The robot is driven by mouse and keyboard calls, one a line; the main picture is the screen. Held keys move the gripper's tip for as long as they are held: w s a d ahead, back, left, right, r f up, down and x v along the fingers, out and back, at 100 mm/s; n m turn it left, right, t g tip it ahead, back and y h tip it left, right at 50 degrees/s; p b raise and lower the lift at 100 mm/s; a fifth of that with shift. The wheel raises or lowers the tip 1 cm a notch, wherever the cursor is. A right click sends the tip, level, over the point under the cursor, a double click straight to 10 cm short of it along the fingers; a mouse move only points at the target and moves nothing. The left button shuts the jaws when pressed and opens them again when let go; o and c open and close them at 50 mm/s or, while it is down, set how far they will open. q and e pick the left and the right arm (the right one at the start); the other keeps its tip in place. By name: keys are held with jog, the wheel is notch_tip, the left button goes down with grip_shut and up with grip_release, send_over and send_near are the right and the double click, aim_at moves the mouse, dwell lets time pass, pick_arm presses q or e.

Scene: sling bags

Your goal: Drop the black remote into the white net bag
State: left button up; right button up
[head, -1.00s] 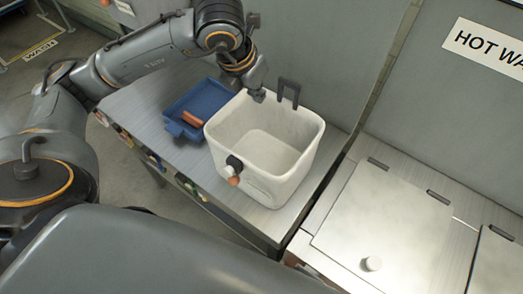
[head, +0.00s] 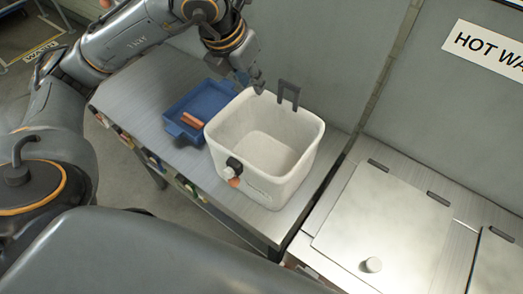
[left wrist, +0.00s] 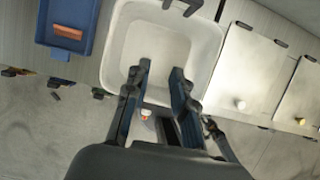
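The white net bag (head: 222,133) stands upright on the metal table with its wide mouth open upward; it looks like a stiff white bin. It also shows in the left wrist view (left wrist: 118,45). The part of its inside that I can see looks empty. My left gripper (head: 259,87) points down at the bag's back rim, near a dark bracket. In the left wrist view the two fingers (left wrist: 161,72) are apart with nothing between them, over the bag. I cannot make out a black remote in either view. My right gripper is out of view.
A blue tray (head: 222,92) with a reddish-orange block (head: 190,121) lies left of the bag. A dark upright bracket (head: 288,94) rises at the bag's back rim. A grey wall stands close behind. A metal counter (head: 385,215) with lids is at the right.

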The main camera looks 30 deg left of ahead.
pick_arm(q)
jog(key=v, duration=0.6)
jog(key=shift+f, duration=0.15)
